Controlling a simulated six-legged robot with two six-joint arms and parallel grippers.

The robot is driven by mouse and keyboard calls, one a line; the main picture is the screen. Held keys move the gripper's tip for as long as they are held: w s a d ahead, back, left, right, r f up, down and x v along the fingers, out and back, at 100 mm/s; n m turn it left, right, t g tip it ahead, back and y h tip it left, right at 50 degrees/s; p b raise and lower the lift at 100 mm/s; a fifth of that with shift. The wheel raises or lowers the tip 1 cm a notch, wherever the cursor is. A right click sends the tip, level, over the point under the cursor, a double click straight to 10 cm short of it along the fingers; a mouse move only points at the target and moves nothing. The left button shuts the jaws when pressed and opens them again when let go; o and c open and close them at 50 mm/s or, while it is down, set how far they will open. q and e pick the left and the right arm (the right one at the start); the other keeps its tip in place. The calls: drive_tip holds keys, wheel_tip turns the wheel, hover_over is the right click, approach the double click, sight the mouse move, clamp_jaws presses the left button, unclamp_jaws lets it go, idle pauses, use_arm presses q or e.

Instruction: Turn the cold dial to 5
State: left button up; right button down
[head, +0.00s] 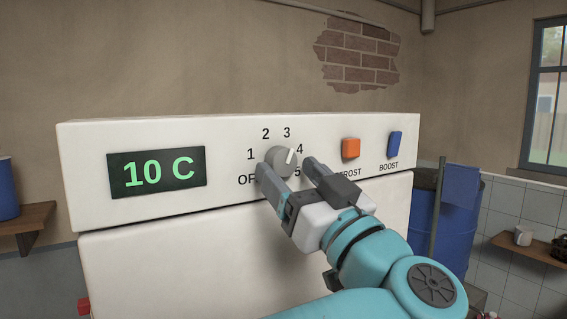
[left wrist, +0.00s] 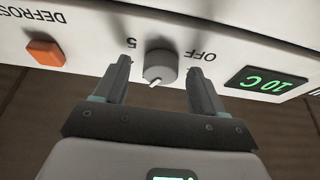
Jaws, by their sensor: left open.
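The cold dial (head: 282,163) is a round grey knob with a white pointer mark on a white panel (head: 235,199). Its mark points up and right, between 3 and 4, closer to 4. The 5 and OFF labels are partly covered by my gripper. My left gripper (head: 286,167) is open, with one finger on each side of the dial. The left wrist view, turned upside down, shows the dial (left wrist: 160,67) between the two fingers, with a gap on both sides. My right gripper is not in view.
A display (head: 157,172) left of the dial reads 10 C in green. An orange DEFROST button (head: 350,148) and a blue BOOST switch (head: 394,145) are to the right. A blue barrel (head: 432,225) stands beside the appliance. The space above the panel is clear.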

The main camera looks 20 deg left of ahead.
use_arm(q)
drive_tip(key=shift+w+r, duration=0.1)
drive_tip(key=shift+r, duration=0.05)
drive_tip(key=shift+a+r, duration=0.1)
drive_tip(key=shift+a, duration=0.1)
drive_tip(key=shift+d, duration=0.1)
drive_tip(key=c, duration=1.1)
drive_tip(key=shift+o, duration=0.2)
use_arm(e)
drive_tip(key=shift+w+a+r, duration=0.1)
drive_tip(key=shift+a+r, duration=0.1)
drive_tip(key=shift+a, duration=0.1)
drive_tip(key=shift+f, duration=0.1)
